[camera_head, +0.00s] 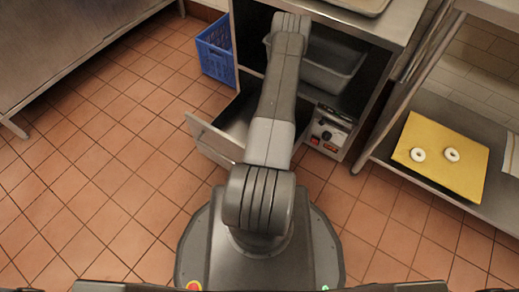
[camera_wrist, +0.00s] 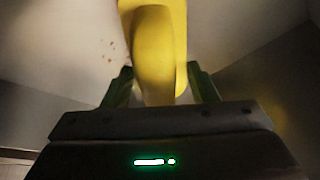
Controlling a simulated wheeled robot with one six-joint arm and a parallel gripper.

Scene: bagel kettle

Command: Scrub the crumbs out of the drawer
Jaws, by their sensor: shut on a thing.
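The drawer (camera_head: 207,137) is pulled open low in the steel cabinet; my arm hides part of its inside in the head view. In the wrist view, the pale drawer floor (camera_wrist: 60,50) shows with several small reddish-brown crumbs (camera_wrist: 107,48) to the left of my gripper. My gripper (camera_wrist: 160,92) is shut on a yellow thing (camera_wrist: 155,50), likely the scrubbing tool, held between two green fingers. The tool's far end runs out of the top of the view. I cannot tell whether it touches the drawer floor. My gripper is hidden in the head view.
A grey tub (camera_head: 333,66) sits on the cabinet shelf above the drawer. A control box (camera_head: 328,132) is at the drawer's right. A blue crate (camera_head: 216,50) stands left of the cabinet. A yellow board with two bagels (camera_head: 441,157) lies on the right shelf. The tiled floor at left is clear.

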